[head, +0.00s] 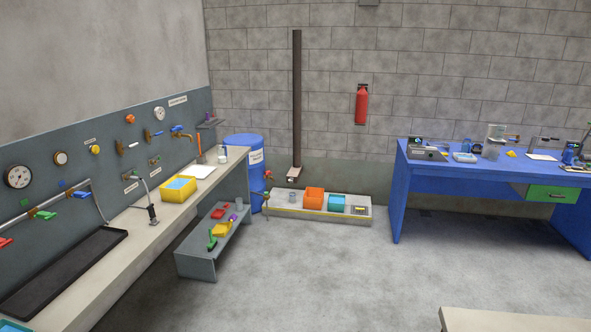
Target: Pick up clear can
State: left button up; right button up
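No thing is clearly recognisable as the clear can at this distance. A small pale, see-through-looking container (222,155) stands at the far end of the left workbench (140,218). A larger clear-looking vessel (493,145) stands on the blue table (400,180) at the right. A small greyish cylinder (292,196) sits on the low platform (330,215) by the back wall. I cannot tell which of these is the can. Neither of my grippers shows in the head view.
A yellow bin (178,188) and a dark tray (70,268) lie on the left bench. A lower shelf (195,262) holds coloured tools. A blue barrel (246,148) stands in the corner. A pale surface edge (515,318) shows at bottom right. The middle floor is clear.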

aim_at(239, 204)
jog(key=i, duration=4.45)
jog(key=i+u, duration=0.15)
jog(key=i, duration=0.3)
jog(key=i+l+u, duration=0.2)
jog(key=i, duration=0.2)
jog(key=i+l+u, duration=0.15)
jog(key=i, duration=0.3)
jog(key=i+l+u, duration=0.2)
jog(key=i, duration=0.25)
